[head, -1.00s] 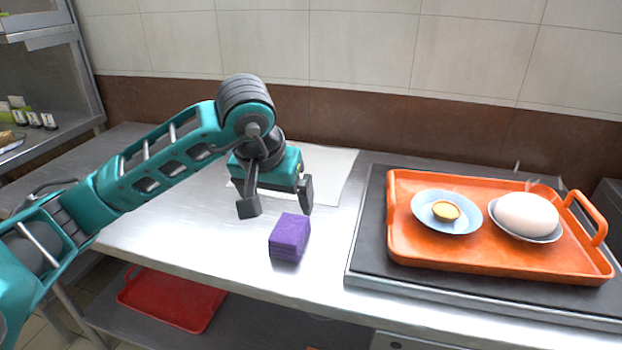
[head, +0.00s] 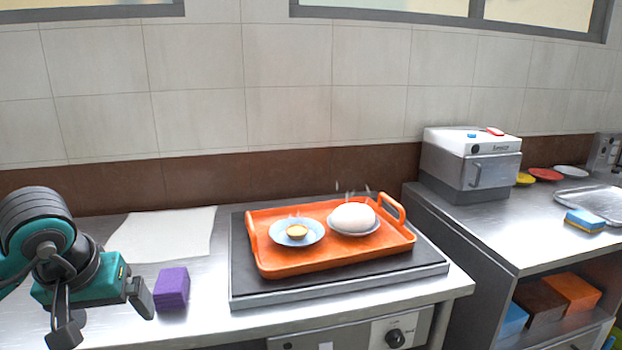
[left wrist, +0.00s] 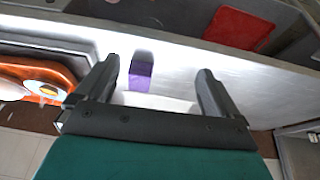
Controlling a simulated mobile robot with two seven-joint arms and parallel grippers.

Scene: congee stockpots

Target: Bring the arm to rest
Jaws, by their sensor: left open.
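My left gripper (head: 106,316) is at the lower left of the head view, above the steel counter, with its fingers spread apart and nothing between them. In the left wrist view my left gripper (left wrist: 158,80) also shows wide apart fingers. A purple block (head: 172,289) rests on the counter just right of the gripper in the head view, apart from it. The purple block (left wrist: 141,74) also shows beyond the fingers in the left wrist view. My right gripper is not in view.
An orange tray (head: 272,267) with a bun plate and a small tart plate stands on a dark hot plate (head: 240,283). A white paper sheet (head: 165,235) lies behind. A steamer box (head: 470,165) stands on the right counter.

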